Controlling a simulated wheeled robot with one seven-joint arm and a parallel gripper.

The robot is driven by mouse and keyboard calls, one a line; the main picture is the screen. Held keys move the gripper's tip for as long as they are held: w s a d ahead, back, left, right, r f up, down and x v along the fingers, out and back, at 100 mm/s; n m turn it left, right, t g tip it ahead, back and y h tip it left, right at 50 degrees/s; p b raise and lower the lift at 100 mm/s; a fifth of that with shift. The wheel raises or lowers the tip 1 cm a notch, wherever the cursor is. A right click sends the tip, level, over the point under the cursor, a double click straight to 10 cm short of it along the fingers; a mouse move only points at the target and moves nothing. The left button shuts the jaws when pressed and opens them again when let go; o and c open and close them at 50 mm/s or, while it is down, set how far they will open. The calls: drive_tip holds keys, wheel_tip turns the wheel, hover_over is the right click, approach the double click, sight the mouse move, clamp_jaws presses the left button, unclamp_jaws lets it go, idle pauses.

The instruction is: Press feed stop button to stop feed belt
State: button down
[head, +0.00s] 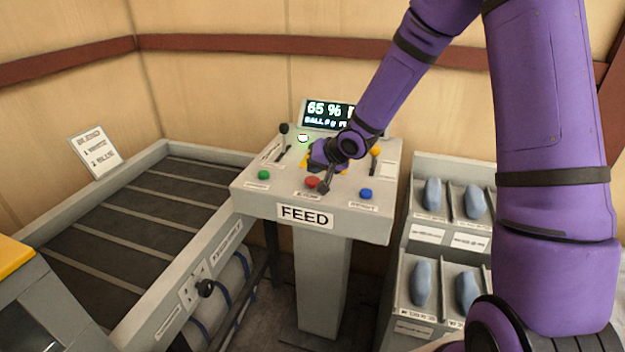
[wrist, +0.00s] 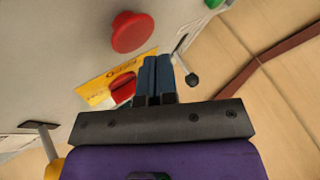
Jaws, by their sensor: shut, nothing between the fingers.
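The grey console labelled FEED (head: 308,217) carries a row of buttons: green (head: 263,174), red (head: 312,182) and blue (head: 366,194). The small labels under them are too blurred to read. My gripper (head: 325,188) is over the console, just right of the red button in the head view. In the wrist view the red button (wrist: 132,32) is large and round, beyond the fingertips and slightly left. My gripper (wrist: 157,60) is shut and empty there. A gap shows between fingers and button in that view; contact cannot be judged from the head view.
A yellow plate (wrist: 105,85) with a red part lies left of the fingers. A black-knobbed lever (wrist: 191,79) is close on their right. The display (head: 325,114) reads 65 %. The slatted belt (head: 130,215) is on the left, bins with blue items (head: 432,193) on the right.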

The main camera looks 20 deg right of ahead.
sight(315, 179)
drive_tip(key=shift+f, duration=0.1)
drive_tip(key=shift+f, duration=0.3)
drive_tip(key=shift+f, duration=0.5)
idle(1.0)
drive_tip(key=shift+r, duration=0.95)
drive_tip(key=shift+r, duration=2.5)
